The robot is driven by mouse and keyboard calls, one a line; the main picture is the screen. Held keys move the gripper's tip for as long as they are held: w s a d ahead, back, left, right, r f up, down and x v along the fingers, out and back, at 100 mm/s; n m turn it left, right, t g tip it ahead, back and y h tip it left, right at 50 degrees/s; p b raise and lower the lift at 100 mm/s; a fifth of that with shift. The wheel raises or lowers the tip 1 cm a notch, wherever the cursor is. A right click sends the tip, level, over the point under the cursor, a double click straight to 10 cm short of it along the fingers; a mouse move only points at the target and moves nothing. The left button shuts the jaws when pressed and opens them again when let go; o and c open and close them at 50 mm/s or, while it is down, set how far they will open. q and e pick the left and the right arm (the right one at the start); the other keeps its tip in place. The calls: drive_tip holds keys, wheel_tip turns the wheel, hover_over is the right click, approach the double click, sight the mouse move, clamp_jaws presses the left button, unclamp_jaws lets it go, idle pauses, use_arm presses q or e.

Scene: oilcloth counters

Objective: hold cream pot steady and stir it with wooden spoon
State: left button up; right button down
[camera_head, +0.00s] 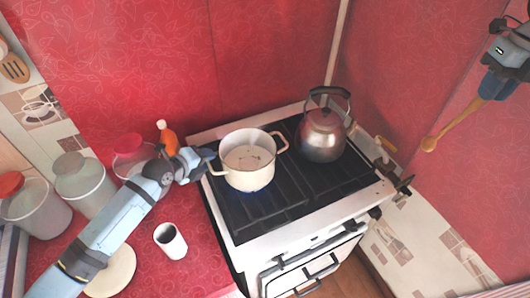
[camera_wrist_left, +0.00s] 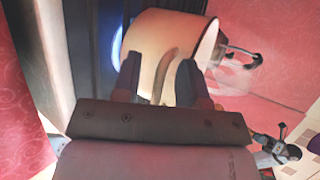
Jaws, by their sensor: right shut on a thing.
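The cream pot (camera_head: 246,172) stands upright on the stove's front left area, with a blue glow under it. My left gripper (camera_head: 204,159) is at the pot's left handle (camera_head: 216,169). In the left wrist view, my left gripper (camera_wrist_left: 158,80) has its two fingers apart, with the curved pot handle (camera_wrist_left: 166,72) between them and gaps on both sides. My right gripper (camera_head: 491,87) is high at the upper right, shut on the wooden spoon (camera_head: 455,122). The spoon hangs down to the left, its bowl end lowest, well away from the pot.
A metal kettle (camera_head: 321,134) stands right of the pot on the stove (camera_head: 283,205). An orange bottle (camera_head: 167,138), several lidded jars and a white cup (camera_head: 171,241) stand on the red counter (camera_head: 205,262) at left. The air between pot and spoon is open above the kettle.

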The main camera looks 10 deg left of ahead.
use_arm(q)
clamp_jaws()
